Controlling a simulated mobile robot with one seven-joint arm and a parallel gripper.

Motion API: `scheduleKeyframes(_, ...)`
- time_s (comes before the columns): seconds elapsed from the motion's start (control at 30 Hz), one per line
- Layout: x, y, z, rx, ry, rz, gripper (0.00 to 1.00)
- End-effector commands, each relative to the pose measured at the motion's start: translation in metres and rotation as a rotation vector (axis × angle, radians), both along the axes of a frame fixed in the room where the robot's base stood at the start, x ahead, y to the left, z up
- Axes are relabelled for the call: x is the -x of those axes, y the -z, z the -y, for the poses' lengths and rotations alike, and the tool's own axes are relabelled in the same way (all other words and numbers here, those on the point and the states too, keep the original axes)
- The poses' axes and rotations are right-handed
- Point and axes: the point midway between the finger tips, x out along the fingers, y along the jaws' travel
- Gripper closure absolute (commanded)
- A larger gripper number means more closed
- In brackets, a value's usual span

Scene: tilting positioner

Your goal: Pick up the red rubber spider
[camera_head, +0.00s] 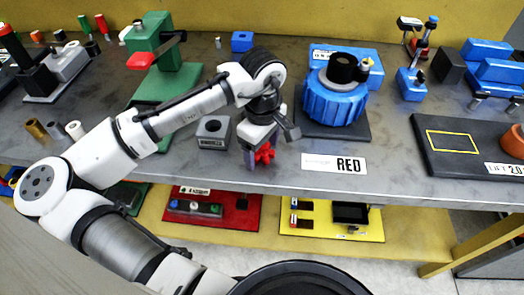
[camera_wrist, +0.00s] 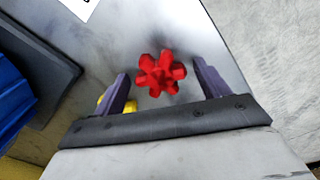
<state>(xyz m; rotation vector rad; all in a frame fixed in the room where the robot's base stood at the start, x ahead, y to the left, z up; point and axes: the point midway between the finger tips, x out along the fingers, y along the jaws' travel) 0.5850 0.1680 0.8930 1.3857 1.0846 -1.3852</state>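The red rubber spider (camera_wrist: 162,73) is a small lobed star shape, seen in the wrist view between the two fingers of my gripper (camera_wrist: 160,77). My gripper is open, with a visible gap on both sides of the spider. The head view shows the spider (camera_head: 265,153) near the front edge of the grey bench, just beside a finger of my gripper (camera_head: 258,160). My gripper points down over it and partly hides it. Whether the fingertips touch the bench cannot be told.
A white RED label (camera_head: 334,163) lies on the bench (camera_head: 390,175) to the right. A grey block (camera_head: 213,132) stands close left of my gripper. A blue ribbed round fixture (camera_head: 335,104) stands on a dark plate behind right. The bench's front edge is close.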

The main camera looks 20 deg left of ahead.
Motion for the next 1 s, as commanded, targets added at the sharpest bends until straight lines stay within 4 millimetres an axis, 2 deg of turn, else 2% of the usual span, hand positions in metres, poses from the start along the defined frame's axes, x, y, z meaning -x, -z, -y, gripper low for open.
scheduleKeyframes(0.03,0.0,0.0,0.0,0.0,0.0,0.0,0.33)
scheduleKeyframes(0.3,0.0,0.0,0.0,0.0,0.0,0.0,0.67)
scheduleKeyframes(0.57,0.0,-0.002,0.0,0.0,0.0,0.0,0.67)
scheduleKeyframes(0.73,-0.001,-0.012,0.0,0.0,0.0,0.001,0.67)
scheduleKeyframes(0.87,-0.001,-0.034,0.0,0.0,0.002,0.003,0.67)
scheduleKeyframes(1.0,-0.001,-0.075,0.0,-0.002,0.002,0.005,0.67)
